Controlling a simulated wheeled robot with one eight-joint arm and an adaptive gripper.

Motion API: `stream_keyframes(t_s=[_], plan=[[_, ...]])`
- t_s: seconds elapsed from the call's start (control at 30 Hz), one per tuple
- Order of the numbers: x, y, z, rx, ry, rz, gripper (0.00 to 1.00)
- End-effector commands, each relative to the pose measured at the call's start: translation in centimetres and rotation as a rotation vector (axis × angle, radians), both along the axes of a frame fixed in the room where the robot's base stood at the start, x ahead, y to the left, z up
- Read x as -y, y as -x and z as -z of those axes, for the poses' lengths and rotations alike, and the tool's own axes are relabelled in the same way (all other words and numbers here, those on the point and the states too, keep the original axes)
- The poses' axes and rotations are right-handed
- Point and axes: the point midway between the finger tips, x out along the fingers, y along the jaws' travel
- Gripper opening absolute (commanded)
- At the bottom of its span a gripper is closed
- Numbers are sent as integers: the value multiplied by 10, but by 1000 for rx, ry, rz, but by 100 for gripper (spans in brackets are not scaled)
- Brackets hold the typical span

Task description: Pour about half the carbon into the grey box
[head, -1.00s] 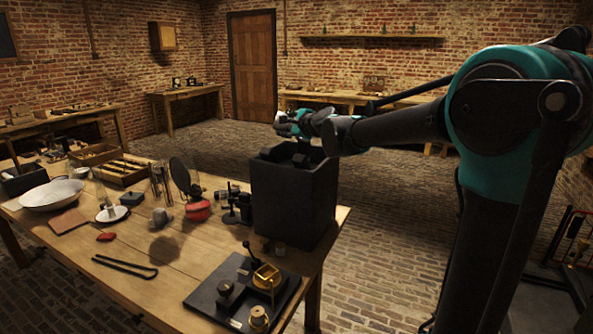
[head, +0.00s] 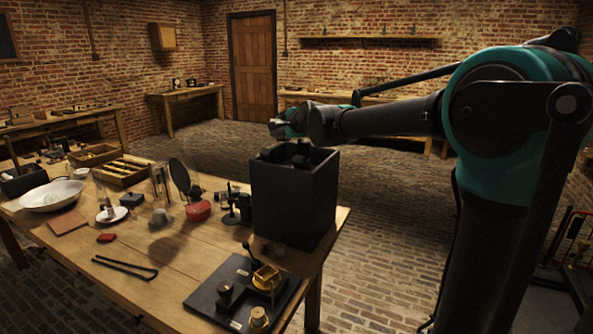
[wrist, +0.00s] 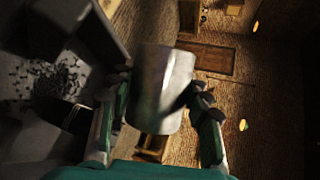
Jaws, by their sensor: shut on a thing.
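The dark grey box (head: 292,205) stands at the right end of the table, open at the top, with dark lumps showing at its rim. My gripper (head: 278,128) is beyond and above the box's back left rim. In the wrist view my gripper (wrist: 160,112) is shut on a pale, shiny cylindrical jar (wrist: 163,85), a finger on each side. The jar looks tilted; its contents do not show. Black granules (wrist: 58,78), which look like carbon, lie scattered on a grey surface at the left, beside a dark wall. I cannot tell for sure that this is the box's inside.
A black base with brass fittings (head: 238,298) is at the table's front right. Floor beyond the table looks clear.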

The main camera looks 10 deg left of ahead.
Motion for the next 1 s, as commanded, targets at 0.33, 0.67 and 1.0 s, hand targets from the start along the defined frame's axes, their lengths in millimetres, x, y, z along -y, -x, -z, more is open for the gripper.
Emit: stream_keyframes(t_s=[0.33,0.67,1.0], plan=[[-6,1,7,22,174,-1,17],[-22,3,31,46,344,-2,17],[-24,3,31,82,628,-1,17]])
